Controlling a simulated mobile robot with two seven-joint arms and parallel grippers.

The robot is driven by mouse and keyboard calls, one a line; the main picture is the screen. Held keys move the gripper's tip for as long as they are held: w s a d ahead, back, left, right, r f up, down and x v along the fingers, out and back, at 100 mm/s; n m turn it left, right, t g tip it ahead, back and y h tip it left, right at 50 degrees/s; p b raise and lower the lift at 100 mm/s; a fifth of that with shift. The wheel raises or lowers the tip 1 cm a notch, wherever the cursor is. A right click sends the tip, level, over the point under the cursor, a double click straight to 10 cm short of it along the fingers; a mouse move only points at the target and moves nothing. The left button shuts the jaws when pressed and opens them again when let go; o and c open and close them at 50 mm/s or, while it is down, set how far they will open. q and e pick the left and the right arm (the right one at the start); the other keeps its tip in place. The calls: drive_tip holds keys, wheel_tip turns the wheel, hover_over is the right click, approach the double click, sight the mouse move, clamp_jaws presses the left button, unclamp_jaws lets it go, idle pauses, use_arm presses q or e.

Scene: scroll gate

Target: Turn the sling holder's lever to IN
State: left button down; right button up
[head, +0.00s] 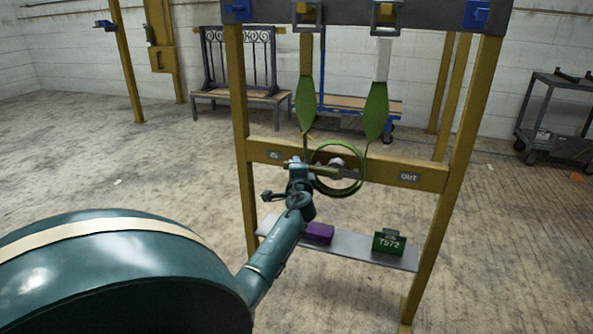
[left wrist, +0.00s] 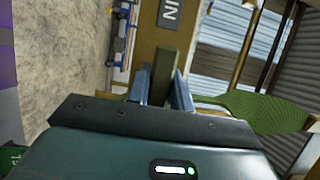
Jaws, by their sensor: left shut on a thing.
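The sling holder's lever (head: 318,169) is an olive bar on the yellow crossbeam (head: 380,171), lying roughly level and reaching left from a grey hub toward the IN plate (head: 274,155). The OUT plate (head: 410,177) is on the right of the beam. My left gripper (head: 298,166) is at the lever's left end, just right of the IN plate. In the left wrist view my left gripper (left wrist: 161,88) has its fingers on both sides of the lever (left wrist: 166,66), shut on it, with the IN plate (left wrist: 170,12) just beyond. My right gripper is not in view.
A green sling hangs in two straps (head: 376,112) with a green ring (head: 352,186) around the hub. Below, a shelf (head: 345,246) bears a purple block (head: 319,233) and a green TS72 block (head: 389,242). A bench (head: 240,95) and a cart (head: 550,110) stand behind.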

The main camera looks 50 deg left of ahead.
use_arm(q)
drive_tip(key=shift+r, duration=0.15)
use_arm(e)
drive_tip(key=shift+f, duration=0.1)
use_arm(q)
drive_tip(key=c, duration=1.2)
unclamp_jaws()
drive_tip(key=shift+c, duration=0.2)
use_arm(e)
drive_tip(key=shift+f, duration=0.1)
use_arm(q)
drive_tip(key=shift+s+d, duration=0.15)
drive_tip(key=shift+d, duration=0.15)
drive_tip(key=p+v, duration=0.3)
drive_tip(key=v, duration=0.9)
drive_tip(key=shift+s+d, duration=0.15)
drive_tip(key=shift+d, duration=0.05)
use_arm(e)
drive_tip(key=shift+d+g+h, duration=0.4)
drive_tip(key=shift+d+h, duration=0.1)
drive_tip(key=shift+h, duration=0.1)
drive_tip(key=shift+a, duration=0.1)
